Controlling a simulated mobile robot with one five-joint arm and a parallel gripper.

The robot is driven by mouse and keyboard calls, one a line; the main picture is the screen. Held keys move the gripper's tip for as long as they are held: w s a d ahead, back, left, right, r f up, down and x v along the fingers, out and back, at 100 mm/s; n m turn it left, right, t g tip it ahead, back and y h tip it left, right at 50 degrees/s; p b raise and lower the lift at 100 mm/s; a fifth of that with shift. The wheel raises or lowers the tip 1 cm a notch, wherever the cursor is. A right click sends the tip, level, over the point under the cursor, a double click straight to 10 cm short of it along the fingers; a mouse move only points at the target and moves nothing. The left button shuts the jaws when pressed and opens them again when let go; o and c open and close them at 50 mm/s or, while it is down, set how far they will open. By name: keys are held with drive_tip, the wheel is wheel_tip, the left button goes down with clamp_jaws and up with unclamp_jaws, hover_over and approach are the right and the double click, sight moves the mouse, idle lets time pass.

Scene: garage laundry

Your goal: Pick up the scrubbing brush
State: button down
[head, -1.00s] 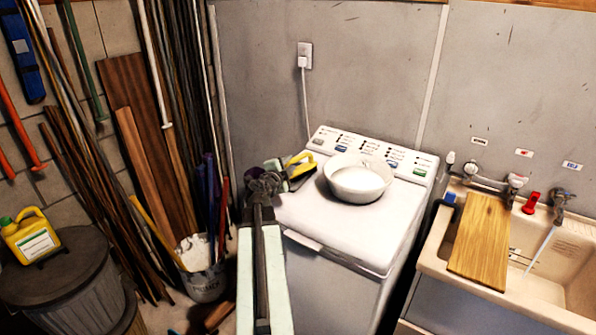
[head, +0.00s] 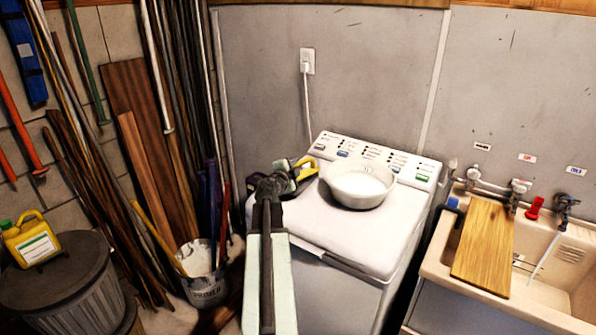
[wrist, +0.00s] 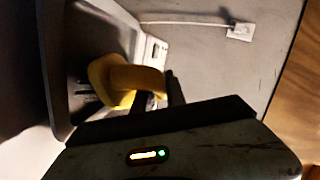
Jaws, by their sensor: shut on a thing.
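The scrubbing brush, with a yellow loop handle (head: 306,165), is at the back left of the white washing machine's top (head: 330,235), just left of the white bowl. My gripper (head: 291,178) is at the brush's left side and shut on it. In the wrist view the yellow handle (wrist: 122,80) fills the space by my dark fingers (wrist: 162,93). The brush's underside is hidden, and I cannot tell whether it still touches the machine.
The white bowl (head: 360,187) stands close to the right of the brush. The machine's control panel (head: 385,157) rises behind. A sink (head: 435,262) with a wooden board (head: 484,248) is at the right. A primer bucket (head: 205,288) and leaning poles stand at the left.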

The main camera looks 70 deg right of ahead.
wheel_tip(320, 180, up, 10)
drive_tip(key=p, duration=1)
drive_tip(key=shift+r, duration=0.1)
